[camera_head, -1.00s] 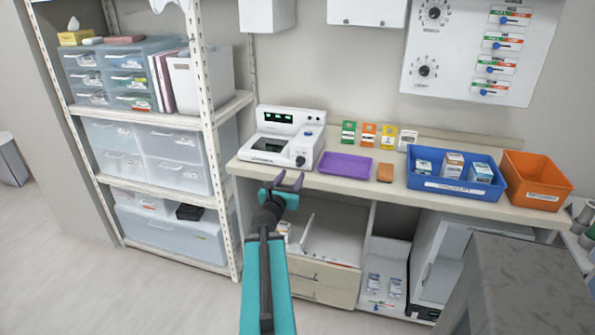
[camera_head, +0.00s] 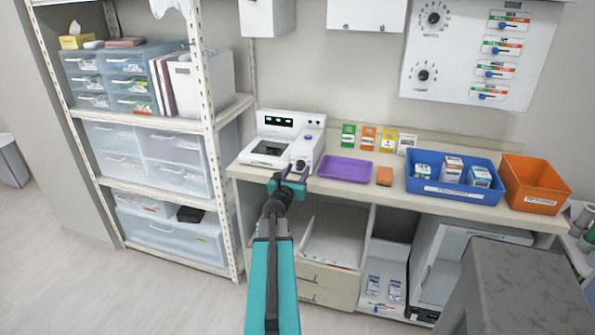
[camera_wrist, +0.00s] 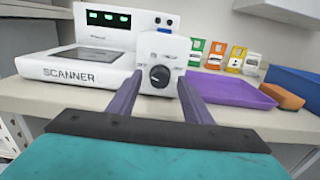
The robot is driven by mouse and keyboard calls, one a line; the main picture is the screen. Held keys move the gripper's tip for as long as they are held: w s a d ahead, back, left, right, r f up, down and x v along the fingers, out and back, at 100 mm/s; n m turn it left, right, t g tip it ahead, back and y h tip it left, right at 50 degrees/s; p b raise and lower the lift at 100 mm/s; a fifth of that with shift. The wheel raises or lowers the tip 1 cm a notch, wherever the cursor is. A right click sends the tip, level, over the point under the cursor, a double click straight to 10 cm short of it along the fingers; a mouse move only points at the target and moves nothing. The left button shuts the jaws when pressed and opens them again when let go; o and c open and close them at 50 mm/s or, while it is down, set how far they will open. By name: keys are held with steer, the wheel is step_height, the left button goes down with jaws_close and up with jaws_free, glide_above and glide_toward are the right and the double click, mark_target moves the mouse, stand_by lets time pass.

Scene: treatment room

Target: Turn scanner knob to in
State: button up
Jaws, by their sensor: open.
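The white scanner (camera_head: 278,146) stands at the left end of the counter, with green digits on its display. Its black knob (camera_wrist: 159,76) is on the front face of the right-hand block, with small markings around it. The knob's pointer is tilted; I cannot read its setting for sure. My gripper (camera_head: 289,172) is in front of this block. In the wrist view the purple fingers (camera_wrist: 157,98) are open, one on each side of the knob and apart from it. The knob is mostly hidden behind my gripper in the head view.
A purple tray (camera_head: 345,169) lies right of the scanner, with an orange-brown block (camera_head: 384,176) beside it. A blue bin (camera_head: 455,188) and an orange bin (camera_head: 535,183) stand further right. Several coloured cards stand behind. A shelving unit (camera_head: 215,150) is close on the left.

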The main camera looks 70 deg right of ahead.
stand_by(0.3)
steer(key=c, duration=1.1)
steer(key=shift+o, duration=0.2)
steer(key=shift+f+m+b, duration=0.15)
steer(key=shift+m+b, duration=0.35)
steer(key=shift+b, duration=0.45)
steer(key=shift+f+m+b, duration=0.1)
steer(key=shift+m+b, duration=0.3)
steer(key=shift+b, duration=0.4)
steer(key=m+b, duration=0.2)
steer(key=b, duration=0.1)
steer(key=m+b, duration=0.3)
steer(key=b, duration=0.1)
steer(key=shift+m, duration=0.3)
steer(key=shift+r+m+b, duration=0.2)
steer(key=shift+m+b, duration=0.5)
steer(key=shift+b, duration=0.15)
